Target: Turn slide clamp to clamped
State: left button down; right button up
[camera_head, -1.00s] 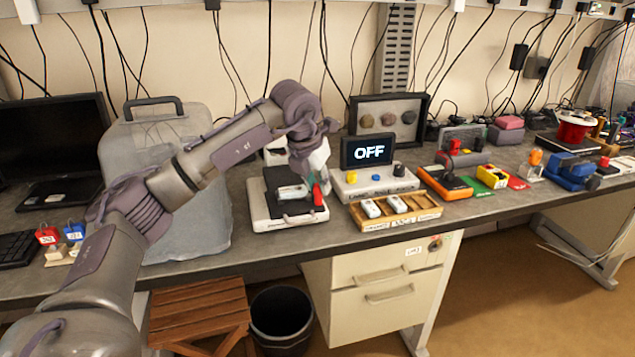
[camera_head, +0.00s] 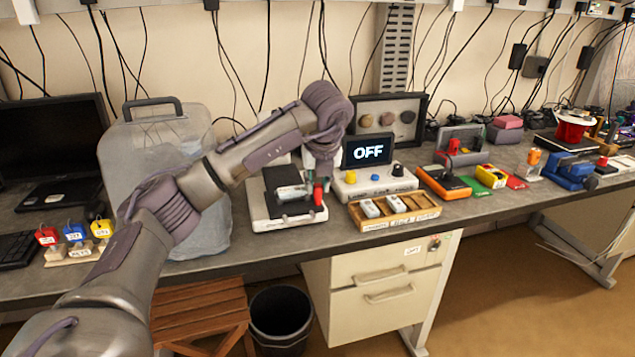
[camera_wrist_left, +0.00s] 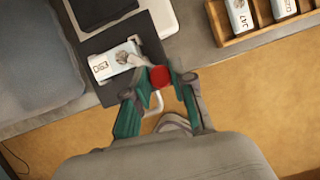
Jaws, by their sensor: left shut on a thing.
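The slide clamp shows as a small lever with a red knob (camera_head: 318,194) at the right side of a low white device (camera_head: 270,225) with a black top plate (camera_head: 279,178). A pale labelled slide piece (camera_head: 291,192) lies on the black plate, with a lever part over its end in the wrist view (camera_wrist_left: 115,61). My left gripper (camera_wrist_left: 160,78) is shut on the red knob, which also shows between its green fingertips in the wrist view (camera_wrist_left: 159,76). In the head view the gripper is partly hidden by its wrist. My right gripper is out of view.
A wooden tray (camera_head: 420,216) with pale labelled pieces stands just right of the device, by a control box whose screen (camera_head: 367,151) reads OFF. A clear jug (camera_head: 165,135) stands left, behind my arm. Coloured key tags (camera_head: 74,233) stand at far left.

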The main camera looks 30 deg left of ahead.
pick_arm(q)
jog(key=shift+n+y, duration=0.4)
jog(key=shift+n, duration=0.6)
jog(key=shift+g, duration=0.3)
jog(key=c, duration=1)
grip_release()
jog(key=v, duration=1.2)
jog(key=shift+r, duration=0.1)
jog(key=shift+w, duration=0.1)
